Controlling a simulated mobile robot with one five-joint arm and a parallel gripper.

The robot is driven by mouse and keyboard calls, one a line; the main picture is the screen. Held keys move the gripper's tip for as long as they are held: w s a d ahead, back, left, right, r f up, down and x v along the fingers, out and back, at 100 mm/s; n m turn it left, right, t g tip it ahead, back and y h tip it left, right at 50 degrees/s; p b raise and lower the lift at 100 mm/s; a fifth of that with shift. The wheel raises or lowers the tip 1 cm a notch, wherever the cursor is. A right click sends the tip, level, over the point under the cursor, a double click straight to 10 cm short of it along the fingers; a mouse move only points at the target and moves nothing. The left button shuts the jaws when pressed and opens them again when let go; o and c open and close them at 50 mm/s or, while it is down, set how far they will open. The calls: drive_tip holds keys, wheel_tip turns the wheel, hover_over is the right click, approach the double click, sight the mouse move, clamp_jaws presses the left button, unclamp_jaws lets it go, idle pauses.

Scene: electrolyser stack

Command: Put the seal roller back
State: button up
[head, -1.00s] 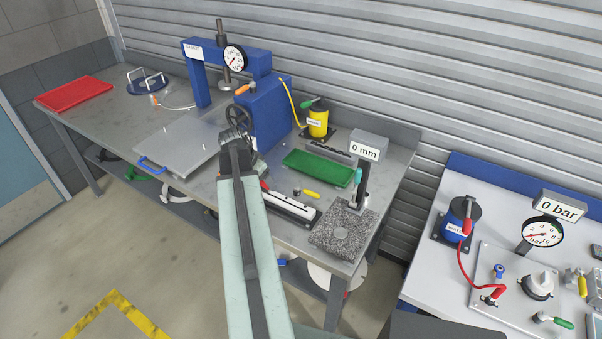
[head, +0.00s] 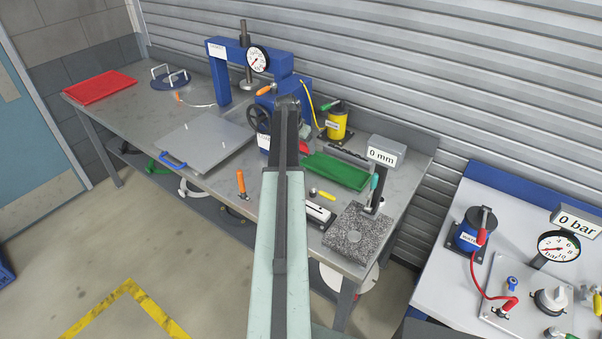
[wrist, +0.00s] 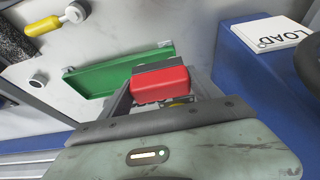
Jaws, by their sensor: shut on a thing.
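In the wrist view my gripper (wrist: 163,92) is shut on a red piece with a dark grey top (wrist: 160,80), held between its grey fingers. I cannot tell from its shape whether this is the seal roller; its lower part is hidden. In the head view the red piece (head: 304,147) shows just right of my arm, above the bench near the green tray (head: 336,171). My gripper itself is mostly hidden behind the arm there. An orange-handled tool (head: 241,183) is on the bench near its front edge, left of my arm.
The blue press (head: 283,88) with its dial stands behind my gripper; its LOAD label (wrist: 270,32) is close on the right in the wrist view. A grey plate (head: 205,143) lies left. A granite gauge block (head: 357,235) and yellow-handled tool (head: 322,194) are to the right.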

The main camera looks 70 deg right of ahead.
drive_tip(key=shift+a+f+b, duration=0.1)
drive_tip(key=shift+f+b, duration=5)
drive_tip(key=shift+f, duration=0.1)
drive_tip(key=o, duration=1.4)
drive_tip(key=shift+r, duration=0.1)
drive_tip(key=shift+o, duration=0.2)
drive_tip(key=p+v, duration=1.1)
drive_tip(key=v, duration=0.1)
drive_tip(key=shift+r+p, duration=0.15)
drive_tip(key=shift+p, duration=0.15)
